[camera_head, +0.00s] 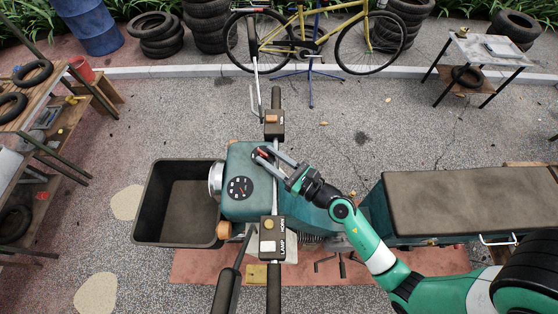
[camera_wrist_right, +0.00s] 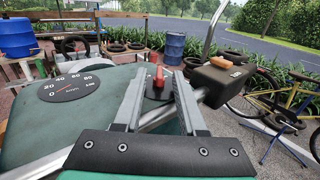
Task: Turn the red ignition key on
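The red ignition key (camera_head: 262,153) is on the green motorcycle body (camera_head: 240,205), right of the speedometer. It also shows in the right wrist view (camera_wrist_right: 160,76), standing on a dark round lock beyond and between my fingertips. My right gripper (camera_head: 268,157) reaches in from the lower right, with its fingers around the key area in the head view. In the right wrist view my right gripper (camera_wrist_right: 158,85) has its two fingers apart with a gap between them. I cannot tell whether either finger touches the key. My left gripper is not in view.
The handlebar carries a switch box (camera_head: 274,125) above the key and another marked HORN and LAMP (camera_head: 272,240) below it. The speedometer (camera_head: 240,188) is left of my fingers. A black open bin (camera_head: 151,205) is at the left, and a seat (camera_head: 455,202) at the right.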

